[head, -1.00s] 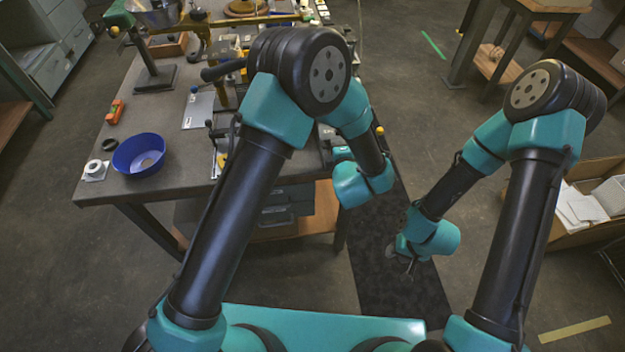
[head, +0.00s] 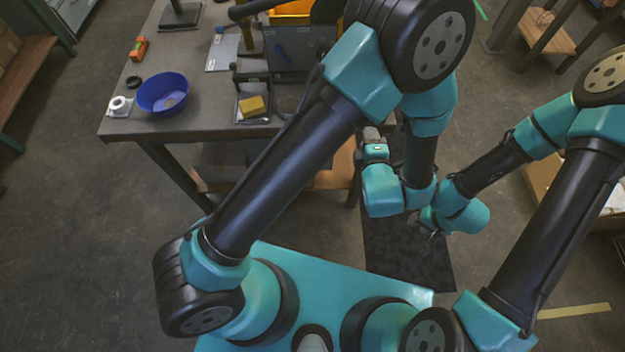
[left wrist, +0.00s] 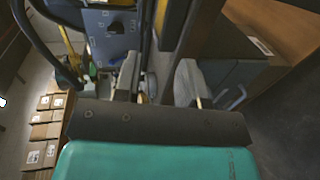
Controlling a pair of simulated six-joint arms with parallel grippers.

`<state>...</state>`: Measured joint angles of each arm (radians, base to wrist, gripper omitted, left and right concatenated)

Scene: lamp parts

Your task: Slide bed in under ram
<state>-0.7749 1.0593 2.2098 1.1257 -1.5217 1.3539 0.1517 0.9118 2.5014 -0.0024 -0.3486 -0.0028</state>
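A dark upright press-like fixture (head: 285,48) with a grey front plate stands on the bench in the head view. In front of it is a small dark tray (head: 240,112) with a yellow block (head: 252,105) on it. I cannot tell for sure which part is the bed, and the ram is not clearly visible. My left gripper (head: 371,134) is right of the bench front, apart from the tray. In the left wrist view its two grey fingers (left wrist: 158,82) are spread with nothing between them. My right gripper (head: 434,236) hangs over the dark mat; its fingers are too small to read.
A blue bowl (head: 163,93), a white roll (head: 119,104) and an orange tool (head: 139,48) lie on the bench's left. My left arm hides much of the bench's right side. Cardboard boxes (left wrist: 42,130) show in the left wrist view.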

